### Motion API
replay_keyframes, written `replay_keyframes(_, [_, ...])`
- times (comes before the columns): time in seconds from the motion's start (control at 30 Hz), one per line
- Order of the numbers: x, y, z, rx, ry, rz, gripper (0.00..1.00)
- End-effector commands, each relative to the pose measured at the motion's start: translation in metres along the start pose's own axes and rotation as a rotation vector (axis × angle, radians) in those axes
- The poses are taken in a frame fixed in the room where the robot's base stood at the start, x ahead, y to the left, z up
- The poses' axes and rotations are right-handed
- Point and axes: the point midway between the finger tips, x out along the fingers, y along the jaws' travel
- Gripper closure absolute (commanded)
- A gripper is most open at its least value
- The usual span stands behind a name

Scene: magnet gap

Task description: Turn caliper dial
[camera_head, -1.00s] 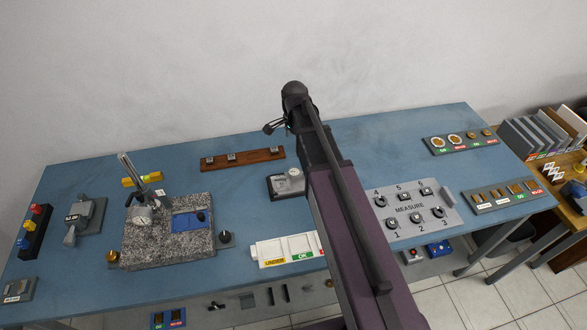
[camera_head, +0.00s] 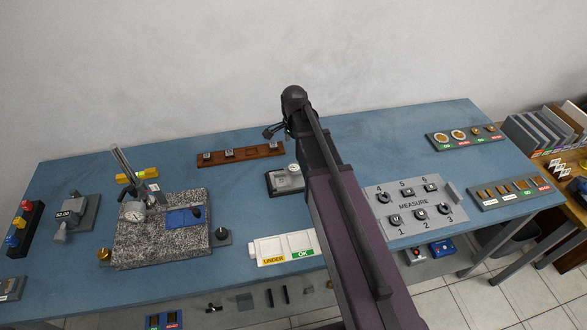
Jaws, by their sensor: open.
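No part is plainly labelled as the caliper dial. A grey gauge with a small display (camera_head: 66,214) lies at the left of the blue table. A round dial gauge (camera_head: 133,211) is on a stand on the granite plate. A grey box with a small white dial (camera_head: 286,179) sits mid-table, just left of my arm. A small dark knob (camera_head: 221,234) is beside the granite plate. My gripper (camera_head: 274,130) is open and looks empty, near the back edge above the table. It is small and partly hidden by my wrist.
The granite plate (camera_head: 150,246) stands at left. A brown rack (camera_head: 240,155) is behind. A white tray marked UNDER and OK (camera_head: 265,248) is at the front. A MEASURE board (camera_head: 410,220) is right of my arm. Bare blue table (camera_head: 380,145) shows at back right.

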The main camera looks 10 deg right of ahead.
Motion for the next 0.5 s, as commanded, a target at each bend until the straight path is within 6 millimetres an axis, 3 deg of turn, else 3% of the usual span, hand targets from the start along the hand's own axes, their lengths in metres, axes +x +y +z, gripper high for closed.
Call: replay_keyframes(0.5, [0.044,0.000,0.001,-0.001,0.000,0.000,0.01])
